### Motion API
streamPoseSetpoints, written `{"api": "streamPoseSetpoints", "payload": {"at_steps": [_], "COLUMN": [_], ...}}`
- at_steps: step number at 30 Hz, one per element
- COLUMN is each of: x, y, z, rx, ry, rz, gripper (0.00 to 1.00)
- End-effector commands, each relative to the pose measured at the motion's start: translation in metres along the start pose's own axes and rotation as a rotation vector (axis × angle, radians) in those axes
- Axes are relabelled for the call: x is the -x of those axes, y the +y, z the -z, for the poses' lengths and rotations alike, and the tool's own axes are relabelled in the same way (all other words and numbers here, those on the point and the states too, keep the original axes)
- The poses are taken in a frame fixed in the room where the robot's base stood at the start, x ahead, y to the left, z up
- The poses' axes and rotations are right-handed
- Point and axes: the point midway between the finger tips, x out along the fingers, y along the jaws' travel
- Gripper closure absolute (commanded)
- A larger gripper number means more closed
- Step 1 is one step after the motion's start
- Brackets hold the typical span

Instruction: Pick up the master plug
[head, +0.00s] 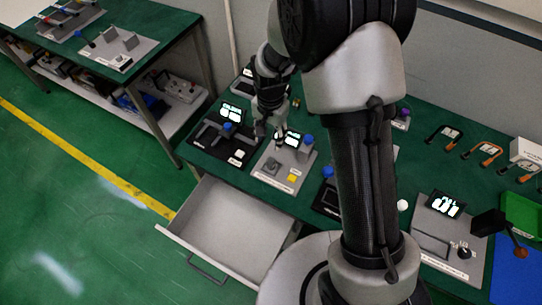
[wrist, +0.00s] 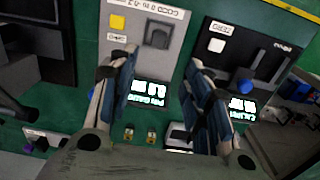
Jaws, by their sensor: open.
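My gripper (head: 268,133) points down over the bench, above the back of a grey panel with a lit display. In the wrist view my gripper (wrist: 162,60) has its two fingers spread wide, with nothing held between them. Two small brass-coloured pieces, a left one (wrist: 128,132) and a right one (wrist: 152,136), stand on the green bench top between the finger bases, beyond the panel's display. They look like small plugs, but I cannot tell which, if either, is the master plug. My arm hides part of the bench in the head view.
The grey panel (head: 270,178) has a yellow button; a black panel (head: 212,151) stands left of it. An open, empty drawer (head: 232,232) juts out below. A purple-topped item (head: 402,117), a green bin (head: 522,214) and cable loops lie right. Another bench stands far left.

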Motion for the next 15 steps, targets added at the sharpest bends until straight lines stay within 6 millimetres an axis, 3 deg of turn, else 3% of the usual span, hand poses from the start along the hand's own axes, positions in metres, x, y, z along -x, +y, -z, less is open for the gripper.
{"api": "streamPoseSetpoints", "payload": {"at_steps": [1, 9, 15], "x": [-0.015, -0.072, -0.095], "y": [0.001, 0.001, 0.001], "z": [-0.001, -0.001, 0.000], "rx": [0.000, 0.001, 0.001], "ry": [-0.004, -0.003, 0.000], "rz": [-0.004, -0.003, 0.000], "gripper": [0.55, 0.55, 0.55]}}
